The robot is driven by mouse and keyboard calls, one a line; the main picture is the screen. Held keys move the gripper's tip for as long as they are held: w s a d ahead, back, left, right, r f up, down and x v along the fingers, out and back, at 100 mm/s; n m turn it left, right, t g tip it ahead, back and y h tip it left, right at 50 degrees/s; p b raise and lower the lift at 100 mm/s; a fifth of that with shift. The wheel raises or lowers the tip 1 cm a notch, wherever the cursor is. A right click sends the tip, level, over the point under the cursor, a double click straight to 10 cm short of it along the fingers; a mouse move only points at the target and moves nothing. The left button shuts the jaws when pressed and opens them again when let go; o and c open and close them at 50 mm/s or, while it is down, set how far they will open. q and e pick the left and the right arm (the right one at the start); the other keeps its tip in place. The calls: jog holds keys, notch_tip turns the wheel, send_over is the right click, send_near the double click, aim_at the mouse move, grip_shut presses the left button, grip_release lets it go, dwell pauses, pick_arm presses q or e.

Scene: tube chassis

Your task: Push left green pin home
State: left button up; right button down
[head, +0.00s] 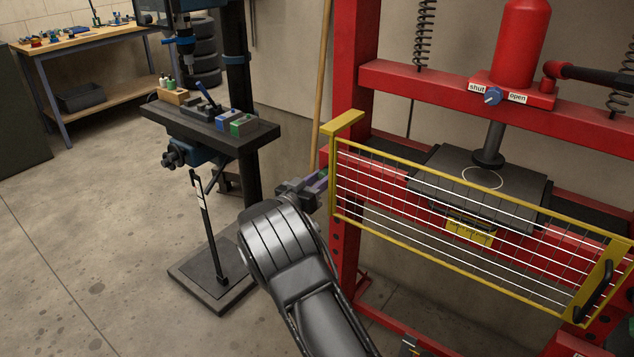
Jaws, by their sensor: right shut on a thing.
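The left green pin (324,174) shows as a small bit of green at the left post of the red press (348,235). My right gripper (320,181) is shut on it, with the fingertips close against the post. The fingers and the post hide most of the pin, so I cannot tell how deep it sits. My left gripper is not in view.
A yellow-framed wire guard (470,186) spans the press front just right of my right gripper. A drill press table (215,130) with small blocks stands to the left. A workbench (75,45) is at the back left.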

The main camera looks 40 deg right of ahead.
jog(key=c, duration=1.1)
grip_release()
jog(key=shift+w+d, duration=0.1)
jog(key=shift+d, duration=0.05)
jog(key=v, duration=0.7)
jog(key=shift+a, duration=0.35)
